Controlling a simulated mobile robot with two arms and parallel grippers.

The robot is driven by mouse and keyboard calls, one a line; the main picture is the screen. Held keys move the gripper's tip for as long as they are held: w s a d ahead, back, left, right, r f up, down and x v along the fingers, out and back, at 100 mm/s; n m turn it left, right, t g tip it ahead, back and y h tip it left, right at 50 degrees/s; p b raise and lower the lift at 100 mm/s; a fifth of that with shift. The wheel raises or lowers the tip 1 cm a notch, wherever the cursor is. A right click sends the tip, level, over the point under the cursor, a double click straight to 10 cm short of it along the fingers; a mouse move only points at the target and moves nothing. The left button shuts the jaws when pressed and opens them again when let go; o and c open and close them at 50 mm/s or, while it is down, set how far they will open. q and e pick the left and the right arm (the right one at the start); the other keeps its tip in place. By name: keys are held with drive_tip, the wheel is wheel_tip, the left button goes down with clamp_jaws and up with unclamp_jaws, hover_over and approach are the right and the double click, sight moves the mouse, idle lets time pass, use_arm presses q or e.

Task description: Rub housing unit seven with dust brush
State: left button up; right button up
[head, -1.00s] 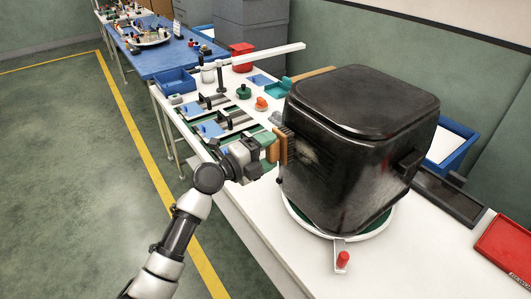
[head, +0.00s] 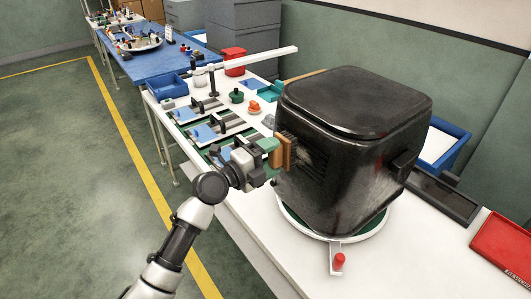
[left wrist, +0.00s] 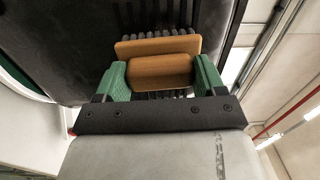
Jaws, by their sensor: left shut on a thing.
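The black fryer housing (head: 350,150) stands on a round turntable (head: 345,233) on the white table. A pale dusty patch shows on its left face beside the vent slats. My left gripper (head: 266,148) is shut on the dust brush (head: 284,152), a brown wooden block whose face is against or very near the vented side of the housing. In the left wrist view the green fingers clasp the brush (left wrist: 160,72) on both sides, with dark slats of the housing (left wrist: 60,50) behind it. My right gripper is out of view.
A dark tray (head: 444,196) and a red tray (head: 506,249) lie at right. Fixtures, a blue bin (head: 167,86) and small green and orange parts lie behind. A white beam (head: 255,58) spans above the table.

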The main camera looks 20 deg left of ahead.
use_arm(q)
drive_tip(key=shift+s+d+p, duration=1.1)
drive_tip(key=shift+s+d, duration=1.5)
drive_tip(key=shift+d, duration=1)
drive_tip(key=w+a+b, duration=0.1)
drive_tip(key=b, duration=0.1)
drive_tip(key=w+a+b, duration=0.3)
drive_tip(key=a+b, duration=0.1)
drive_tip(key=shift+w+a+f+b, duration=0.2)
drive_tip(key=shift+w+a+b, duration=0.05)
drive_tip(key=shift+b, duration=0.15)
drive_tip(key=shift+w+a+r, duration=0.15)
drive_tip(key=shift+a, duration=0.1)
drive_tip(key=shift+w+a+b, duration=0.4)
drive_tip(key=shift+a+b, duration=0.05)
drive_tip(key=shift+b, duration=0.7)
drive_tip(key=shift+w+a+r+b, duration=0.1)
drive_tip(key=shift+w+a+b, duration=0.8)
drive_tip(key=shift+b, duration=0.3)
